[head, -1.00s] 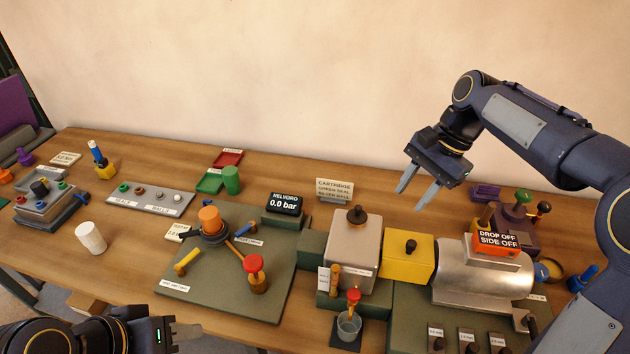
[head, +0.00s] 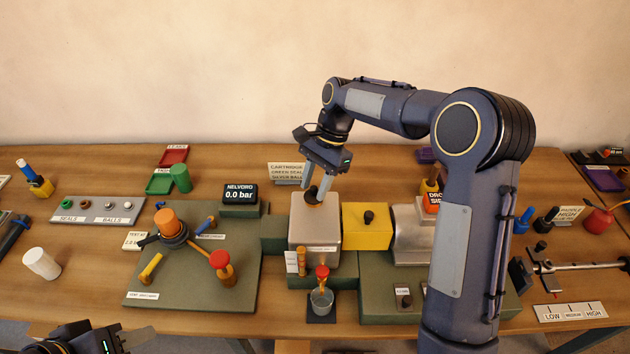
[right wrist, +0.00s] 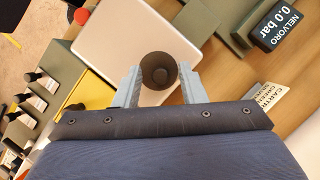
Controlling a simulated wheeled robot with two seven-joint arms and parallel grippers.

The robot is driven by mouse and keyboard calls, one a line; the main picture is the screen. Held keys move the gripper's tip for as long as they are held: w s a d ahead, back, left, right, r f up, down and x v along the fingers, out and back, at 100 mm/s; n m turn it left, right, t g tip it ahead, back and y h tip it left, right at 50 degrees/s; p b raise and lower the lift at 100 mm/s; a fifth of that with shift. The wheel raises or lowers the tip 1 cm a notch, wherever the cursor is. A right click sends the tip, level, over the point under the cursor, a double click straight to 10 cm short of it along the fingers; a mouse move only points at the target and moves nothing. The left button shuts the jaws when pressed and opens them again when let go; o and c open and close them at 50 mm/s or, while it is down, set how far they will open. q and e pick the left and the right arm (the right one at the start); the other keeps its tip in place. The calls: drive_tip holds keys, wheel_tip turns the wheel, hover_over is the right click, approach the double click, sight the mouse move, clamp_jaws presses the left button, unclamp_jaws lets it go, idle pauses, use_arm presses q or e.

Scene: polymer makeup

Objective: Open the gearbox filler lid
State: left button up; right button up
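The pale grey box (head: 315,222), which looks like the gearbox, stands at the middle of the table. The filler lid's dark round knob (head: 313,196) is on its top; the right wrist view shows the knob (right wrist: 158,70) from above, as a dark brown disc. My right gripper (head: 316,187) is directly over the box, its fingers pointing down. In the right wrist view the open fingers (right wrist: 161,88) stand on either side of the knob, with a narrow gap at the right; contact at the left is unclear. My left gripper (head: 135,338) is at the bottom left, partly cut off.
A yellow block (head: 366,228) with a dark knob adjoins the box on the right. A red-topped valve (head: 322,272) over a clear cup (head: 321,301) stands in front. A pressure display (head: 240,195) is behind left. My right forearm hides part of the metal cylinder (head: 408,235).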

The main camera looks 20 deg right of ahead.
sight(310, 199)
clamp_jaws()
drive_tip(key=s+t+b, duration=0.1)
drive_tip(key=t+b, duration=0.1)
drive_tip(key=b, duration=0.3)
drive_tip(key=s+t+h+b, duration=0.1)
drive_tip(key=t+b, duration=0.2)
drive_tip(key=b, duration=0.2)
drive_tip(key=s+a+n+t+h+b, duration=0.1)
drive_tip(key=t+b, duration=0.2)
drive_tip(key=b, duration=0.2)
drive_tip(key=shift+s+r, duration=0.15)
drive_tip(key=s+t+b, duration=0.1)
drive_tip(key=t+b, duration=0.2)
drive_tip(key=b, duration=0.6)
drive_tip(key=s+f+n+t+h+b, duration=0.1)
drive_tip(key=t+b, duration=0.2)
drive_tip(key=b, duration=0.5)
drive_tip(key=s+a+t+b, duration=0.1)
drive_tip(key=t+b, duration=0.1)
drive_tip(key=b, duration=0.7)
drive_tip(key=shift+s+f+n+t+h+b, duration=0.15)
drive_tip(key=shift+s+n+t+h+b, duration=0.1)
drive_tip(key=shift+n+t+h+b, duration=0.15)
drive_tip(key=shift+s+r+t+b, duration=0.1)
drive_tip(key=shift+r+t+b, duration=0.15)
drive_tip(key=shift+b, duration=0.35)
unclamp_jaws()
